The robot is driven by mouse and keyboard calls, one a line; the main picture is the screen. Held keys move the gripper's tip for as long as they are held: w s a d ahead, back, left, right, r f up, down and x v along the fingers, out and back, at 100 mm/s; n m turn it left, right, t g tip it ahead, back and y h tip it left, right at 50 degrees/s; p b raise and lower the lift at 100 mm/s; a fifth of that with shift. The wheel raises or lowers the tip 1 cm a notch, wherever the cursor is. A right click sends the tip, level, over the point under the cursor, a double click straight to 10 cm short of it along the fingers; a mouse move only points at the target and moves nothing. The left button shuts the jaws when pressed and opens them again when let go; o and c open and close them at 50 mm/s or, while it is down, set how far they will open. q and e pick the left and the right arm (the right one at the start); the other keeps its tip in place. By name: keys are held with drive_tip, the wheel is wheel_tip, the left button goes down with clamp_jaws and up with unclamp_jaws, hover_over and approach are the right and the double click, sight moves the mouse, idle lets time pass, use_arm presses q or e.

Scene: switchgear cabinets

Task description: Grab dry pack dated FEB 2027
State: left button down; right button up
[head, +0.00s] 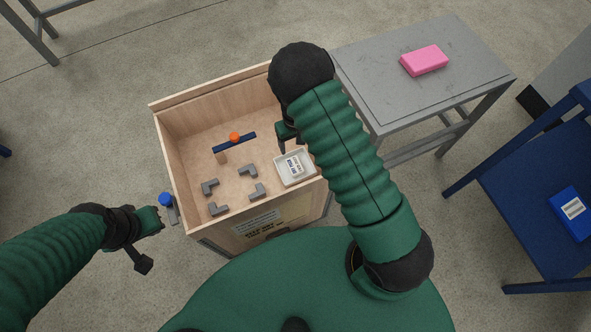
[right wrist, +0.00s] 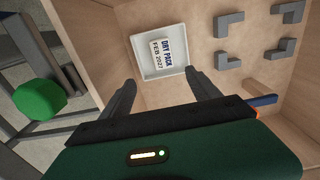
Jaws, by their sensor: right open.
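The dry pack (right wrist: 165,60) is a small white packet printed "DRY PACK FEB 2027" in dark letters. It lies in a square white tray (right wrist: 146,71) on the floor of a wooden crate (head: 172,150). In the head view the pack (head: 293,168) and tray (head: 284,180) sit at the crate's right side, partly beside my arm. My right gripper (head: 285,143) is open and empty, inside the crate's outline above the tray. In the right wrist view its two fingers (right wrist: 160,85) point toward the tray, apart from the pack. My left gripper (head: 148,243) is outside the crate at left; its jaw state is unclear.
Several grey L-shaped brackets (head: 248,170) and a dark blue bar (head: 222,146) with an orange knob (head: 235,136) lie in the crate. The crate walls surround the tray. A grey table (head: 390,105) with a pink block (head: 424,60) and a blue chair (head: 530,190) stand at right.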

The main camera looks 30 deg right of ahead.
drive_tip(key=b, duration=0.2)
hover_over(295, 165)
drive_tip(key=f, duration=0.8)
drive_tip(key=shift+w+d+f, duration=0.1)
drive_tip(key=shift+w+d, duration=0.1)
drive_tip(key=shift+w, duration=0.1)
drive_tip(key=shift+d+f, duration=0.1)
drive_tip(key=shift+f, duration=0.25)
drive_tip(key=f, duration=0.1)
drive_tip(key=f+b, duration=0.1)
drive_tip(key=f, duration=0.1)
drive_tip(key=f+b, duration=0.1)
drive_tip(key=shift+s+a+f, duration=0.15)
drive_tip(key=shift+s+a, duration=0.05)
drive_tip(key=shift+s, duration=0.15)
drive_tip(key=shift+a+f, duration=0.1)
drive_tip(key=shift+f, duration=0.25)
use_arm(q)
drive_tip(key=f, duration=0.3)
drive_tip(key=a+f, duration=0.1)
drive_tip(key=f, duration=0.1)
drive_tip(key=shift+w, duration=0.1)
use_arm(e)
drive_tip(key=shift+a, duration=0.1)
use_arm(q)
drive_tip(key=shift+d, duration=0.1)
use_arm(e)
drive_tip(key=shift+r, duration=0.1)
drive_tip(key=shift+c, duration=0.4)
